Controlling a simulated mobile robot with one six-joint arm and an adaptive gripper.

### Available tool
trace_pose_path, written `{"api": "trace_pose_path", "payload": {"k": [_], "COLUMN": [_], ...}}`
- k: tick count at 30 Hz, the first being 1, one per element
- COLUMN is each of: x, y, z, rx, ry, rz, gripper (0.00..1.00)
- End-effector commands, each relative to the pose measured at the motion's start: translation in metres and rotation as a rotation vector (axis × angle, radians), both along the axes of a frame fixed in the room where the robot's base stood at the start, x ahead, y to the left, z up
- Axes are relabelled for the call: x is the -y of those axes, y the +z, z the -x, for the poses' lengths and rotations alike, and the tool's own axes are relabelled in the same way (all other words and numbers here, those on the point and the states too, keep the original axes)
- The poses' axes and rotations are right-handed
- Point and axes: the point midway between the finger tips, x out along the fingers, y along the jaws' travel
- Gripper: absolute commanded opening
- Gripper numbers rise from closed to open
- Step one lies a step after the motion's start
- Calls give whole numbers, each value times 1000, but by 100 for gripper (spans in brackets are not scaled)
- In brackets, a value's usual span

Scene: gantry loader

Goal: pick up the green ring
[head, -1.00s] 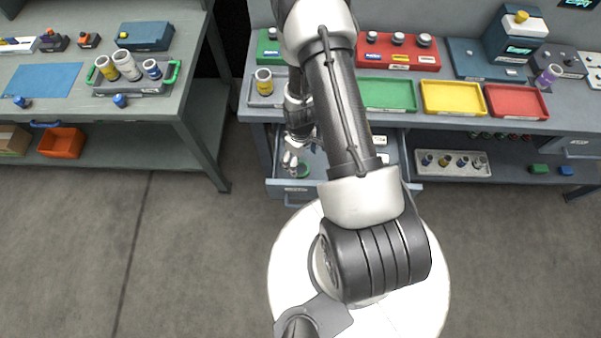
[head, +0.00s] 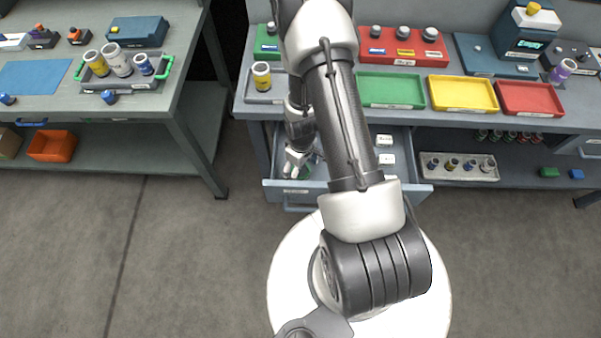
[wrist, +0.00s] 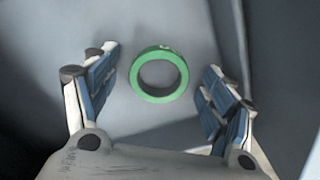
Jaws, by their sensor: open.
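The green ring (wrist: 142,88) lies flat in the open drawer (head: 284,188), seen in the wrist view between my gripper's fingers and a little beyond the fingertips. My gripper (wrist: 160,85) is open, with one blue-padded finger on each side of the ring and a gap on both sides. In the head view my gripper (head: 296,165) is down inside the left part of the drawer. There the ring (head: 306,174) is mostly hidden by my gripper, with only a bit of green showing.
Drawer walls stand close around my gripper. White labelled blocks (head: 385,150) lie in the drawer's right part. Above, the bench carries green (head: 390,90), yellow (head: 462,93) and red (head: 530,98) trays. A second bench (head: 185,95) stands at left.

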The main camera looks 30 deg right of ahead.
Motion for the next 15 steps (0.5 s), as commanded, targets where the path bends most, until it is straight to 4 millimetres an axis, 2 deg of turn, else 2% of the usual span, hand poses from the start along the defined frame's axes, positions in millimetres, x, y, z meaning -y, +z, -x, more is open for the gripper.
{"api": "trace_pose_path", "payload": {"k": [4, 15], "x": [0, 0], "y": [2, 1], "z": [0, 0], "rx": [1, 0], "ry": [0, 0], "rz": [0, 0], "gripper": [76, 51]}}
